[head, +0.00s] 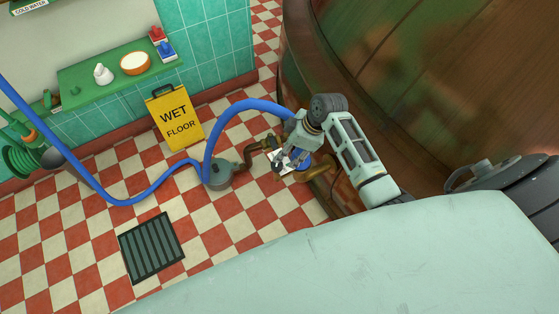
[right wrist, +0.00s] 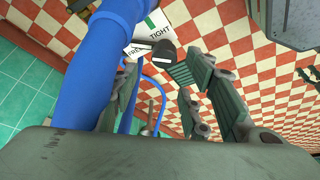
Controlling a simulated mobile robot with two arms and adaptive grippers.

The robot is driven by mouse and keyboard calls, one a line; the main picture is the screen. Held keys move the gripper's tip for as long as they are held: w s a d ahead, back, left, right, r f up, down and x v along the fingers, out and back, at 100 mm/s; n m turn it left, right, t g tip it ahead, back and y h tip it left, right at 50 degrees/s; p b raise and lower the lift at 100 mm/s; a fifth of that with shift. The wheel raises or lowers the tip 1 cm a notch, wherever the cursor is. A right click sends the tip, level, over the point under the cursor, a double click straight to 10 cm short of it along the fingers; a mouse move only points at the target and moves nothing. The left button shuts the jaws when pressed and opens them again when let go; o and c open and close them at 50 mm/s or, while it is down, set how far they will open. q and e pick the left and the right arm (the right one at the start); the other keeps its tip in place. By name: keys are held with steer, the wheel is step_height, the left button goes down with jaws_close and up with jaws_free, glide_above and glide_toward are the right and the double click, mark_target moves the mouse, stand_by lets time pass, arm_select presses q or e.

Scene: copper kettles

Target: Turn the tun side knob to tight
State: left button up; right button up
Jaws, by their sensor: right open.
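The side knob (right wrist: 163,53) is a dark round knob with a white line lying nearly level in the right wrist view. Behind it is a white label plate (right wrist: 150,28) reading FREE on the left and TIGHT on the right, with a green mark. My right gripper (right wrist: 162,78) is open, with its fingers to either side below the knob and nothing between them; I cannot tell whether they touch it. In the head view, my right gripper (head: 280,165) is beside the plate (head: 292,160) near the tun's foot and hides the knob. My left gripper is out of view.
A blue hose (right wrist: 88,70) passes close on the left in the right wrist view. Brass pipes (head: 318,170) and a grey pump (head: 217,175) sit near the copper tun (head: 400,60). A yellow wet-floor sign (head: 175,117) stands left. The checkered floor around the drain grate (head: 151,248) is clear.

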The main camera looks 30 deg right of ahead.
steer(key=b+x, duration=0.1)
steer(key=x, duration=0.6)
steer(key=shift+f, duration=0.25)
steer(key=shift+s, duration=0.1)
steer(key=shift+r, duration=0.1)
steer(key=c, duration=1)
